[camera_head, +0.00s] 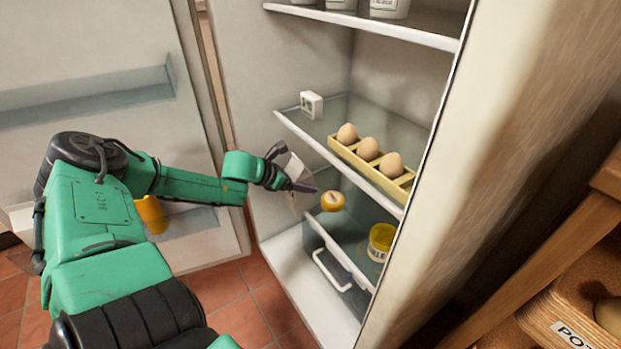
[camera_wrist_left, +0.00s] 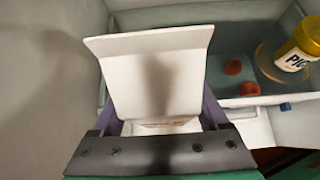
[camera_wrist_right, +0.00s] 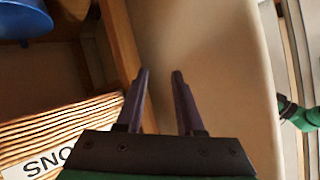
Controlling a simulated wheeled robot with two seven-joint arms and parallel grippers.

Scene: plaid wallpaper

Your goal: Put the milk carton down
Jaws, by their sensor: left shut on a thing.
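The milk carton (camera_head: 295,168), white and partly hidden, is held in my left gripper (camera_head: 292,184) inside the open fridge, below the glass shelf with the eggs. In the left wrist view the pale carton (camera_wrist_left: 155,78) fills the space between the fingers, its broad flared top edge facing the camera. I cannot tell from the views whether its base touches anything. My right gripper (camera_wrist_right: 160,85) is open and empty, apart from the fridge, beside a wooden shelf and a pale panel.
The glass shelf (camera_head: 345,118) above carries an egg tray (camera_head: 407,180) and a small white box (camera_head: 311,104). A wooden crate (camera_wrist_right: 75,125) is near my right gripper.

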